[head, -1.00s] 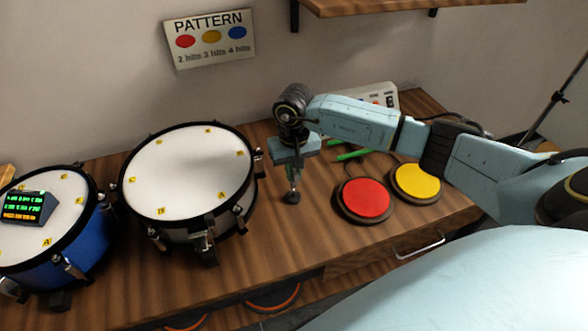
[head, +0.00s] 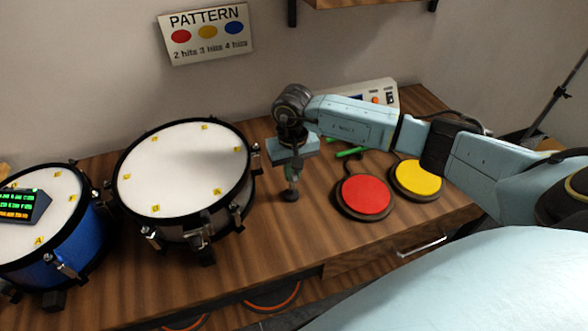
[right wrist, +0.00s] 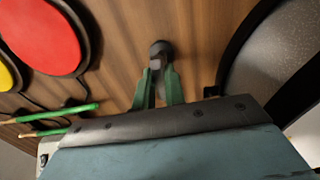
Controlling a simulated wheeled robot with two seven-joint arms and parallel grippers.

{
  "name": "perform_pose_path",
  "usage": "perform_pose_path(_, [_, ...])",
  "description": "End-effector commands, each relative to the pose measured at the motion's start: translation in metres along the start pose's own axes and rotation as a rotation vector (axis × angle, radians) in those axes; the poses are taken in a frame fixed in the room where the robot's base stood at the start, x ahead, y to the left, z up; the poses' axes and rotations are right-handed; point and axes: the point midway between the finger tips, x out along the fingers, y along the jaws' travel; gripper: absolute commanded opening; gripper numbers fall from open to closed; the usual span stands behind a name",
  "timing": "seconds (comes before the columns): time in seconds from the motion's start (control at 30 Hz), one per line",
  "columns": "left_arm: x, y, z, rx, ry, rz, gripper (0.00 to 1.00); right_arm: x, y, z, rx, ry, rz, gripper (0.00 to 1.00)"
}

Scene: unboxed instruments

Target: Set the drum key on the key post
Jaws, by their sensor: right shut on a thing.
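My right gripper (head: 291,178) points down at the table between the white drum and the red pad. In the right wrist view its green fingers (right wrist: 159,78) are shut on a small grey piece, which I take for the drum key (right wrist: 160,66); the fingers hide most of it. A dark round foot, likely the key post (head: 289,196), stands on the wood right below the fingertips. It also shows just past the fingertips in the right wrist view (right wrist: 161,47). Key and post line up closely; I cannot tell whether they touch. My left gripper is out of view.
A white-headed drum (head: 185,165) stands close to the left, with a blue drum (head: 50,225) beyond it. A red pad (head: 364,196) and a yellow pad (head: 417,178) lie to the right. Green sticks (head: 350,152) and a white box (head: 375,95) lie behind.

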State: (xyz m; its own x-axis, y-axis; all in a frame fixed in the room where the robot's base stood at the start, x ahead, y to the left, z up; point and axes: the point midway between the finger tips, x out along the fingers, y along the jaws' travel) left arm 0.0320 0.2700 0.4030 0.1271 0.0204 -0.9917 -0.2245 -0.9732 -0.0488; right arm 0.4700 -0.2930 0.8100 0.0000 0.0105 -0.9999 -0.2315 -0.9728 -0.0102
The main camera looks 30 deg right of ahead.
Motion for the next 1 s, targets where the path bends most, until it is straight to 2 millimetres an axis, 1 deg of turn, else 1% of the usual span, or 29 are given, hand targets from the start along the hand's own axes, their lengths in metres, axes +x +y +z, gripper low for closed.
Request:
perform_pose_path(0.03, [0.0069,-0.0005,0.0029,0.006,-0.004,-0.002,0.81,0.0074,0.0030,-0.0001,0.003,-0.001,0.007,0.00])
perform_pose_path(0.1, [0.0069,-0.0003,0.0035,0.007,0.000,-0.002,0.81,0.0083,0.0033,-0.0001,0.004,-0.001,0.008,0.00])
perform_pose_path(0.77, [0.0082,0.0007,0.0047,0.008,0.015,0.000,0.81,0.0086,0.0069,-0.0006,0.008,-0.002,0.016,0.00])
perform_pose_path(0.8, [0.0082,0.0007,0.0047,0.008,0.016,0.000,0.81,0.0087,0.0070,-0.0006,0.009,-0.002,0.017,0.15])
perform_pose_path(0.97, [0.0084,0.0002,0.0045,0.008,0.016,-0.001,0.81,0.0087,0.0054,-0.0005,0.007,-0.001,0.012,0.35])
perform_pose_path(1.0, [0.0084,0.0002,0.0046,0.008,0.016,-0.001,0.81,0.0086,0.0048,-0.0004,0.006,-0.001,0.011,0.37])
